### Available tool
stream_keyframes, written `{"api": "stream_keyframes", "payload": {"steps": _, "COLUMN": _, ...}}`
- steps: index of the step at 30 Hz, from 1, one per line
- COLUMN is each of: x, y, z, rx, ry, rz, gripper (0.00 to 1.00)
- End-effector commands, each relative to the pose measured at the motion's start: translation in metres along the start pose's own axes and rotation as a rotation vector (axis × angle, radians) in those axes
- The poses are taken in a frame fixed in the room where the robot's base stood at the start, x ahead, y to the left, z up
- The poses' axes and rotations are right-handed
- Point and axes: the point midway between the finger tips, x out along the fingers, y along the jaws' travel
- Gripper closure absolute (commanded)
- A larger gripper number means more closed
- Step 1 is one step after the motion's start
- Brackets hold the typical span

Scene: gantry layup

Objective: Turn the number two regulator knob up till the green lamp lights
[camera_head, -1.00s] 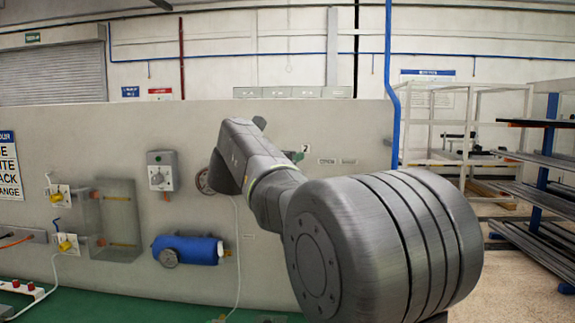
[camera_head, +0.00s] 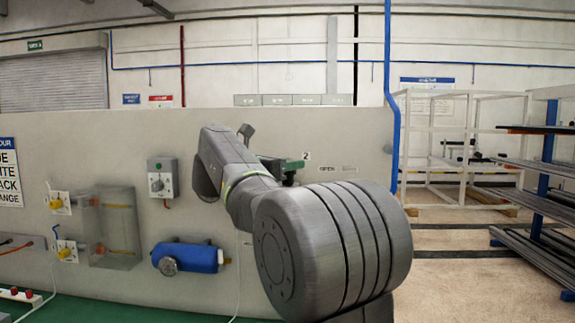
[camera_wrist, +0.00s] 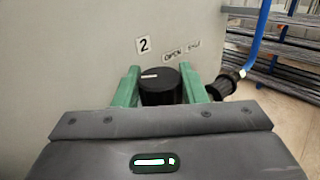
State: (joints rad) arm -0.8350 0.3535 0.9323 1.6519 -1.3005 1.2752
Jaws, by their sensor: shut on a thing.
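The regulator knob (camera_wrist: 157,86) is black and round with a pale pointer mark on top, which points left in the wrist view. It sits on the grey panel below a label "2" (camera_wrist: 143,45). My gripper (camera_wrist: 160,87) has its two green fingers on either side of the knob, shut on it. In the head view my gripper (camera_head: 288,165) is at the panel beside the "2" label (camera_head: 306,156), mostly behind my arm. The knob cannot be made out clearly there.
"OPEN" and "SHUT" style labels (camera_wrist: 182,51) are right of the "2". A black ribbed fitting (camera_wrist: 227,83) stands close to the right finger. A blue pipe (camera_head: 391,100) runs down the panel's right edge. A blue cylinder (camera_head: 188,257) and grey switch box (camera_head: 162,178) are left.

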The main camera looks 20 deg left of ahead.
Motion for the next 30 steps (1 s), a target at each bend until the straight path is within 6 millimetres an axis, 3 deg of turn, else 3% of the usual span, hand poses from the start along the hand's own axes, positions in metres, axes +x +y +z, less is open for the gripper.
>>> {"api": "stream_keyframes", "payload": {"steps": 1, "x": 0.000, "y": 0.000, "z": -0.002, "rx": -0.003, "ry": 0.002, "rz": 0.000, "gripper": 0.85}}
{"api": "stream_keyframes", "payload": {"steps": 2, "x": 0.000, "y": 0.000, "z": -0.002, "rx": -0.003, "ry": 0.002, "rz": 0.000, "gripper": 0.57}}
{"api": "stream_keyframes", "payload": {"steps": 4, "x": 0.000, "y": 0.000, "z": -0.001, "rx": -0.002, "ry": 0.002, "rz": 0.000, "gripper": 0.43}}
{"api": "stream_keyframes", "payload": {"steps": 13, "x": -0.001, "y": 0.000, "z": -0.001, "rx": -0.001, "ry": 0.001, "rz": 0.001, "gripper": 0.42}}
{"api": "stream_keyframes", "payload": {"steps": 17, "x": -0.010, "y": 0.001, "z": -0.001, "rx": 0.000, "ry": 0.000, "rz": 0.003, "gripper": 0.42}}
{"api": "stream_keyframes", "payload": {"steps": 30, "x": -0.098, "y": 0.001, "z": -0.002, "rx": -0.001, "ry": 0.000, "rz": 0.005, "gripper": 0.42}}
